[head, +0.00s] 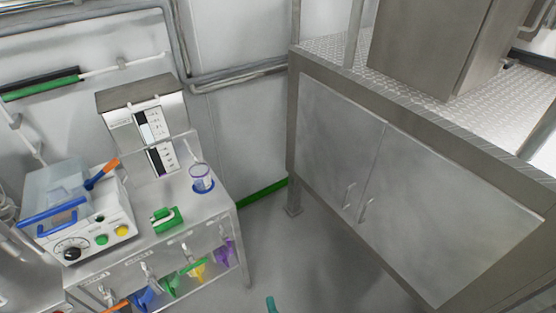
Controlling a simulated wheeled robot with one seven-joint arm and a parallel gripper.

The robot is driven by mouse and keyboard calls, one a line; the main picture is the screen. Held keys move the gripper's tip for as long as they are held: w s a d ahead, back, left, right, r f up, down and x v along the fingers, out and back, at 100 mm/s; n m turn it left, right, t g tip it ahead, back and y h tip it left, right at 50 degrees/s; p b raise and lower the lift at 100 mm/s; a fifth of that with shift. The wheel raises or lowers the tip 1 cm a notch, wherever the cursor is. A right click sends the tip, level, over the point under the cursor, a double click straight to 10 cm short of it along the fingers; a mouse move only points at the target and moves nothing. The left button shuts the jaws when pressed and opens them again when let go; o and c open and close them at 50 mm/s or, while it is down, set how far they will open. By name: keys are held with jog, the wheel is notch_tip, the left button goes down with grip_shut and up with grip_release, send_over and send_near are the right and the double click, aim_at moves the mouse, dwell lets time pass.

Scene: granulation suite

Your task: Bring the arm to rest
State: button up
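My arm and my gripper do not show clearly anywhere in the head view. A small teal rounded piece (271,304) pokes up at the bottom edge, and I cannot tell what it belongs to.
At the left, a bench (205,210) bears a white device with knobs (85,236), a green item (166,220) and a clear beaker with a blue base (202,179). Coloured scoops, one purple (222,252), hang at its front. A metal cabinet (335,130) stands right; floor between is clear.

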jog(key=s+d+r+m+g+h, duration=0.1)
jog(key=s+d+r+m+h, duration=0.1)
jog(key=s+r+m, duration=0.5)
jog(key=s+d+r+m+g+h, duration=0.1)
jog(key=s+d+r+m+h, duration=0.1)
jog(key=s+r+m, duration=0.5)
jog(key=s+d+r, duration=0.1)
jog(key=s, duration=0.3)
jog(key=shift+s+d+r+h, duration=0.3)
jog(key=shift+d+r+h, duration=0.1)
